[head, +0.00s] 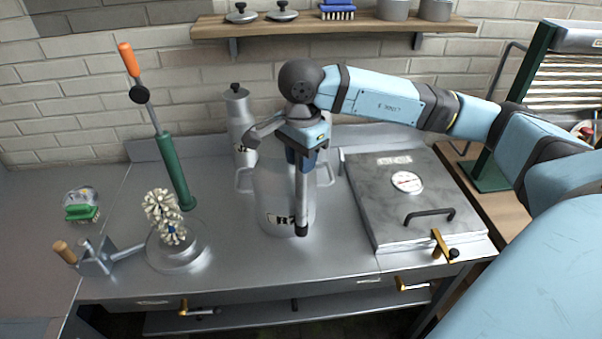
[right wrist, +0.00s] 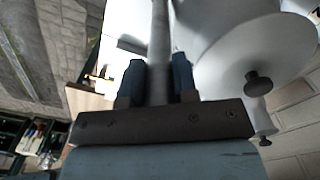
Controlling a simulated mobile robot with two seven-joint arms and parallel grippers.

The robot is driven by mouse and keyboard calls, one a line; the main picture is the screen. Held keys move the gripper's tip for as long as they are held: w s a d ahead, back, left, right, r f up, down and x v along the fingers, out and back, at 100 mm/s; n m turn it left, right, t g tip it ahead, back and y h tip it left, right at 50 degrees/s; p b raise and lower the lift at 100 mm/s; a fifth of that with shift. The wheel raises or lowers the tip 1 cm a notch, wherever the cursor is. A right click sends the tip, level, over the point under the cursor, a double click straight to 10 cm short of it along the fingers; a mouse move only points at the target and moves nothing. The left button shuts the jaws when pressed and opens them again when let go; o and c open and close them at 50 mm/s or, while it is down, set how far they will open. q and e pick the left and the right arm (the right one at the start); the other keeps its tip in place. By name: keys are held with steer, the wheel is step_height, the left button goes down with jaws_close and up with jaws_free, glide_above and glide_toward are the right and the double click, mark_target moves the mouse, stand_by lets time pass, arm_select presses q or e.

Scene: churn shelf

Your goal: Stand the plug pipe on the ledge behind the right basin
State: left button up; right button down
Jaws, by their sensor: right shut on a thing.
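My right gripper (head: 305,150) is shut on the plug pipe (head: 302,195), a grey metal tube with a dark lower end. The pipe hangs nearly upright in front of a large metal can (head: 270,190); I cannot tell whether it touches the can or counter. In the right wrist view the pipe (right wrist: 158,45) runs between the two dark fingers (right wrist: 158,82). The right side of the counter holds a square lidded basin (head: 375,210) with a round dial and black handle. A raised metal ledge (head: 385,137) runs behind it, partly under my arm. My left gripper is out of view.
A tall can (head: 239,125) stands at the back. A green pump (head: 175,170), a whitish brush-like thing (head: 165,215) and a crank (head: 95,260) stand left. A wooden shelf (head: 330,27) with lids and pots hangs above. A green rack (head: 510,110) stands right.

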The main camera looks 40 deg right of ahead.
mark_target(301, 177)
steer(key=shift+f, duration=2.35)
steer(key=shift+f, duration=0.15)
steer(key=c, duration=1.3)
jaws_free()
steer(key=shift+o, duration=0.7)
